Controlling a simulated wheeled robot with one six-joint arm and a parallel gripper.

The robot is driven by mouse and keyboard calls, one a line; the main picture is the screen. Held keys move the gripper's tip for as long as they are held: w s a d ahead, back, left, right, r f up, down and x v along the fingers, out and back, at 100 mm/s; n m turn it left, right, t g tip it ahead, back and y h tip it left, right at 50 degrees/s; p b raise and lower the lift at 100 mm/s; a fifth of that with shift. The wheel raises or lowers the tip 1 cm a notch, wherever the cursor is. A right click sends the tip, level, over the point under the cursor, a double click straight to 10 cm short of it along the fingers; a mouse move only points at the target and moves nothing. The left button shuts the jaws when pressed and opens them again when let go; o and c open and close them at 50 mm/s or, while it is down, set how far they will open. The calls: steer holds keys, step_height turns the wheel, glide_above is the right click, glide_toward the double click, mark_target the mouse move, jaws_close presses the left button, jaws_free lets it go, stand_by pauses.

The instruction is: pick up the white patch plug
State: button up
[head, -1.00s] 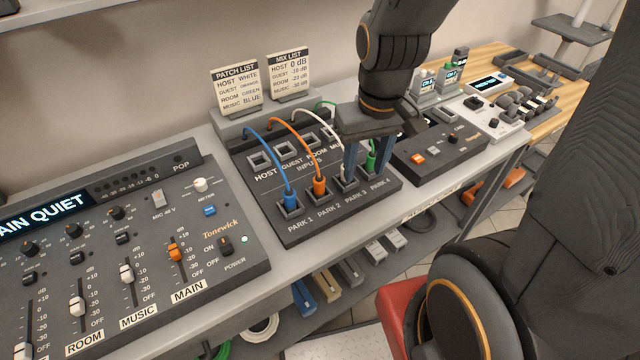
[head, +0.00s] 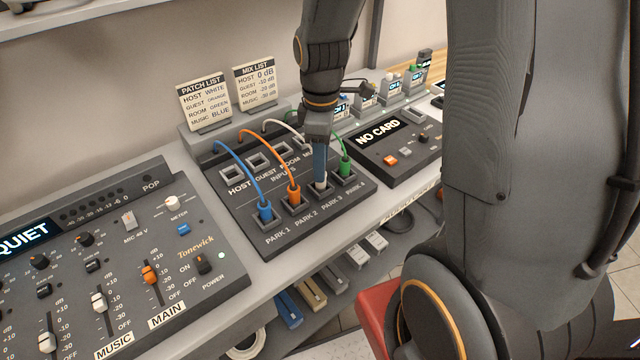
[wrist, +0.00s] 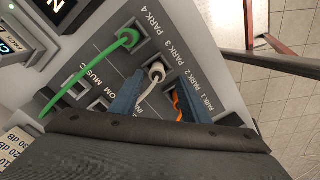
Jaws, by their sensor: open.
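The white patch plug (head: 321,187) stands in the PARK 3 socket of the patch panel (head: 270,232). Its white cable (head: 284,124) arcs back towards the input row. My gripper (head: 320,176) points down over the plug, its blue fingers lined up one behind the other and partly hiding it. In the wrist view, the white plug (wrist: 157,72) shows between the tips of my open gripper (wrist: 160,88), one finger on each side. Whether a finger touches it I cannot tell.
A green plug (head: 345,167) in PARK 4 stands close to the right of my fingers. An orange plug (head: 294,195) is in PARK 2 and a blue plug (head: 265,212) in PARK 1. A mixer (head: 110,270) lies left, a NO CARD unit (head: 400,142) right.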

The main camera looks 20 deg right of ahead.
steer(key=shift+w+d+f+p, duration=0.15)
steer(key=shift+f+p, duration=0.5)
steer(key=shift+f, duration=1.85)
jaws_close()
